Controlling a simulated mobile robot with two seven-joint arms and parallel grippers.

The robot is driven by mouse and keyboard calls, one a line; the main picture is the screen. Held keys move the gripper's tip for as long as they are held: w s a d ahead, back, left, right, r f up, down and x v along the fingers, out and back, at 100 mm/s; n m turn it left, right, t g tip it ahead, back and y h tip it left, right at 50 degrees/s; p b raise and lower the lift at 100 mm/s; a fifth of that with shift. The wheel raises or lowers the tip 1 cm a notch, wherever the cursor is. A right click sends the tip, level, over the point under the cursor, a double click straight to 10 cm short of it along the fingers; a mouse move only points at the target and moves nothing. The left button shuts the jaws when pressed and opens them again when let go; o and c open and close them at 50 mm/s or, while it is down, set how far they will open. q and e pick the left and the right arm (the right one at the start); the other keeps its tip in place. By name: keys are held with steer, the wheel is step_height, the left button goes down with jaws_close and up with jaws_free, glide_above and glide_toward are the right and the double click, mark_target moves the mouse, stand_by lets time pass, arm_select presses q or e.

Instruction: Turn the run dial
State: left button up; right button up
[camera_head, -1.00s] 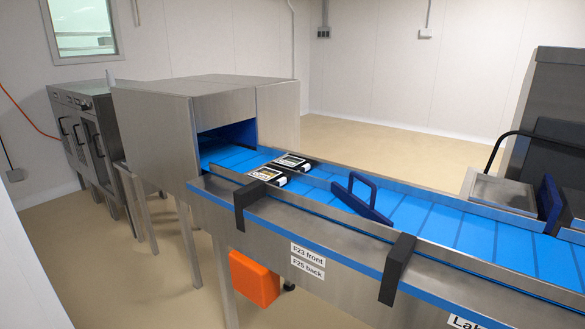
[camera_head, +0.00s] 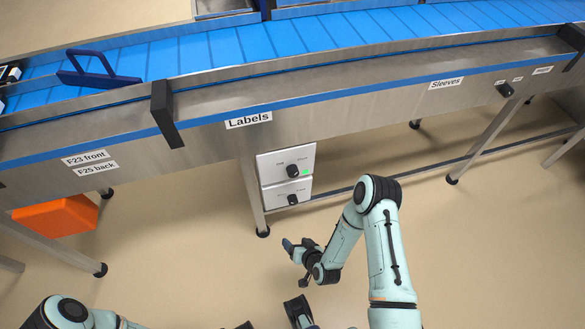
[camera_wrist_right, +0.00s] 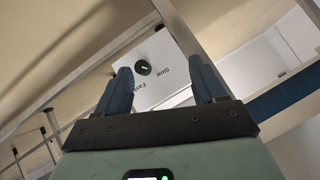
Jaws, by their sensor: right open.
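Two white control boxes hang under the conveyor, one above the other. The lower box (camera_head: 272,197) carries another black dial (camera_head: 293,200). The right wrist view shows a dial (camera_wrist_right: 143,68) lettered Slow and Fast, beyond and between my fingertips. My right gripper (camera_head: 288,246) is open and empty, below and apart from the boxes. It also shows in the right wrist view (camera_wrist_right: 166,82). My left arm shows at the bottom left; its jaws are unclear.
The conveyor (camera_head: 340,30) with its steel front rail runs above the boxes. A table leg (camera_head: 252,195) stands just left of them, and a low crossbar (camera_head: 345,185) runs to the right. An orange box (camera_head: 58,217) hangs at left. The floor in front is clear.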

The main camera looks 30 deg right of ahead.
steer(key=w+d+r+m+t+h+p, duration=0.1)
steer(key=w+d+r+t+h+p, duration=0.15)
steer(key=w+r+t, duration=0.35)
steer(key=m+t+h+p, duration=0.2)
glide_toward(294, 175)
arm_select(q)
steer(key=shift+g+h, duration=0.3)
steer(key=shift+g, duration=0.4)
steer(key=s+r, duration=0.1)
steer(key=r, duration=0.1)
steer(key=s+d+r, duration=0.1)
steer(key=s+r, duration=0.1)
steer(key=shift+s+r+b, duration=0.25)
steer(key=shift+r+b, duration=0.05)
steer(key=shift+b, duration=0.1)
arm_select(e)
steer(key=x, duration=0.9)
steer(key=shift+w+f, duration=0.1)
steer(key=shift+w, duration=0.3)
steer(key=c, duration=1.1)
